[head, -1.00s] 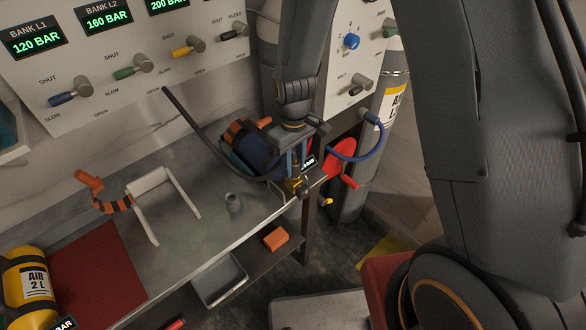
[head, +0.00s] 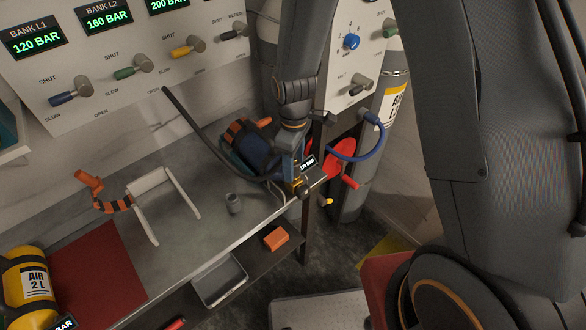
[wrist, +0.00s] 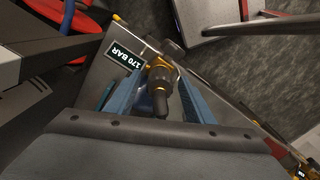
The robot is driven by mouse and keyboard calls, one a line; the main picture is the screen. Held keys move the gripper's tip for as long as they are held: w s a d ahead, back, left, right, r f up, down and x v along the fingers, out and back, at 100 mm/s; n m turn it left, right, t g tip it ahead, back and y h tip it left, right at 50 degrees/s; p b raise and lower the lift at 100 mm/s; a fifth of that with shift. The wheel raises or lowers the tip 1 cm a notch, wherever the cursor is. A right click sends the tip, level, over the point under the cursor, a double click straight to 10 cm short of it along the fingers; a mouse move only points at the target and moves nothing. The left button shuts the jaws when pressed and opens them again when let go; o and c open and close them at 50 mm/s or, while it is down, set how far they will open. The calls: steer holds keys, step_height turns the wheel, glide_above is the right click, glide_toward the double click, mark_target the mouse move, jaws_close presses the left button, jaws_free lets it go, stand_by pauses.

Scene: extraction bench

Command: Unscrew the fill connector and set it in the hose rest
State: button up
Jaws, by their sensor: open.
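My gripper (head: 295,183) points down at the right front corner of the bench. In the wrist view its two blue fingers (wrist: 162,86) are open, one on either side of the brass and dark fill connector (wrist: 160,77). I cannot tell whether they touch it. The connector sits by the valve of a dark blue cylinder (head: 257,152) lying on the bench, beside a readout of 170 BAR (wrist: 124,60). A black hose (head: 199,130) curves down towards it. A small grey upright cup (head: 233,203) stands on the bench, possibly the hose rest.
A pale U-shaped frame (head: 152,178) and an orange and black strap (head: 112,204) are left on the bench. A yellow air cylinder (head: 22,278) lies near a red mat (head: 98,272). The valve panel (head: 130,50) rises behind. A blue hose (head: 366,150) hangs at the right.

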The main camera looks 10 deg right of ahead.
steer(key=m, duration=0.9)
steer(key=shift+m, duration=0.4)
steer(key=m, duration=1)
steer(key=shift+m, duration=0.4)
steer(key=c, duration=1.2)
steer(key=shift+o, duration=0.3)
steer(key=n, duration=0.4)
steer(key=shift+r, duration=0.1)
steer(key=shift+r, duration=0.1)
